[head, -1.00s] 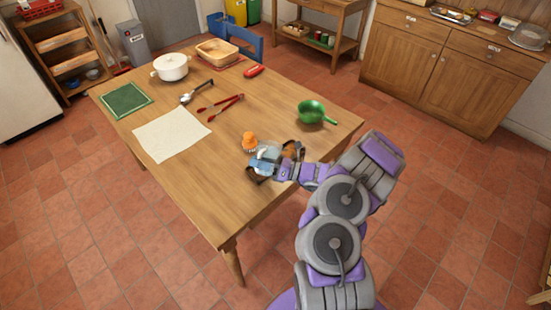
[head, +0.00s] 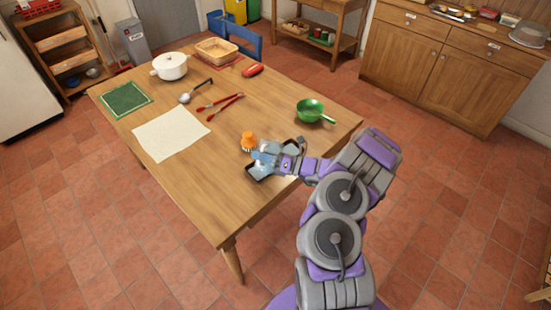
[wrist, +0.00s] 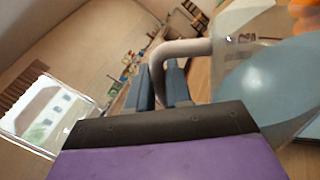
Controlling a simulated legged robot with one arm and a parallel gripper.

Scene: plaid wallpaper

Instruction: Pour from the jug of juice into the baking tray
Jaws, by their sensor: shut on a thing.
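The jug (head: 268,148) is clear with a pale blue look, low over the near right part of the table. In the wrist view the jug (wrist: 268,78) fills the right side and its grey handle runs between my fingers. My gripper (wrist: 160,88) is shut on that handle; in the head view my gripper (head: 283,161) shows beside the jug. The jug looks tilted, but I cannot tell how far. The dark baking tray (head: 255,176) lies under the jug, largely hidden by it and my gripper. I cannot make out juice in the jug or tray.
A green pan (head: 314,112) is to the right. The table's front left is clear.

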